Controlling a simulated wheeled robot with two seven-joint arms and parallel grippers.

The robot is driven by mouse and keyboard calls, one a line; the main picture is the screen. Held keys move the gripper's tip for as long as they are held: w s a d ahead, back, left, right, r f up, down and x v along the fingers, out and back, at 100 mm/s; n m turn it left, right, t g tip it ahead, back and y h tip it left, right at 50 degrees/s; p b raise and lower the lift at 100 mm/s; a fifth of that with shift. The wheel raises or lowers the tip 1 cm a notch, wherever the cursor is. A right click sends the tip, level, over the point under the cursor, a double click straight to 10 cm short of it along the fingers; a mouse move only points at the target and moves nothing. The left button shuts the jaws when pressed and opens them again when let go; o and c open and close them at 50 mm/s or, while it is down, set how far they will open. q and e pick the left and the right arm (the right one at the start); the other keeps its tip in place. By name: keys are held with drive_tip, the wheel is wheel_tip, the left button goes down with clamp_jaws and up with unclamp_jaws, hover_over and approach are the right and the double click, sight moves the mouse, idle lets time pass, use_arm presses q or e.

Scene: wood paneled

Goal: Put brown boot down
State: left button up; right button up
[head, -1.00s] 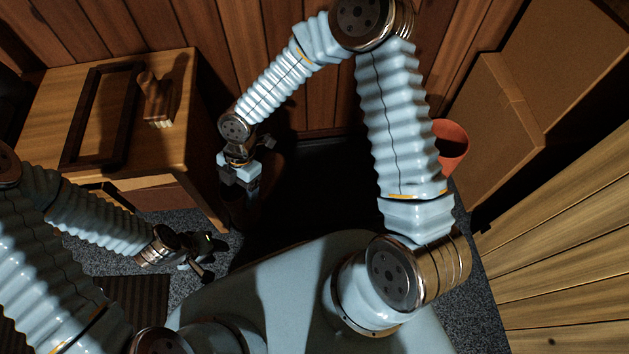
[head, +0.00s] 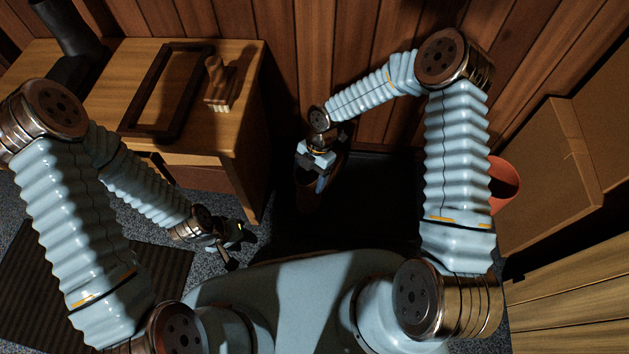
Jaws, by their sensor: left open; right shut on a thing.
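The brown boot (head: 307,196) is dark and partly in shadow near the middle of the head view. My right gripper (head: 316,167) is shut on it from above and hides part of it. The boot is over or at the left edge of a dark, shadowed area (head: 375,205) beside the wall; I cannot tell whether its sole touches anything. My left gripper (head: 232,252) is open and empty, low over the grey carpet in front of the wooden cabinet.
The wooden cabinet (head: 225,130) stands at the left, with a dark frame (head: 183,57) and a wooden brush (head: 219,88) on top. A reddish pot (head: 504,184) and cardboard boxes (head: 545,170) stand at the right. A dark striped mat (head: 150,270) lies at lower left.

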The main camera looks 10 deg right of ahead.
drive_tip(key=shift+w+d+f, duration=0.4)
drive_tip(key=shift+d+f, duration=0.15)
drive_tip(key=shift+f, duration=0.25)
drive_tip(key=shift+w+d+f, duration=0.1)
drive_tip(key=shift+f, duration=0.8)
drive_tip(key=shift+w+d+f, duration=0.1)
drive_tip(key=shift+f, duration=0.8)
drive_tip(key=shift+b, duration=0.3)
drive_tip(key=shift+f, duration=0.2)
drive_tip(key=o, duration=1.8)
drive_tip(key=shift+r, duration=0.1)
drive_tip(key=shift+r, duration=0.1)
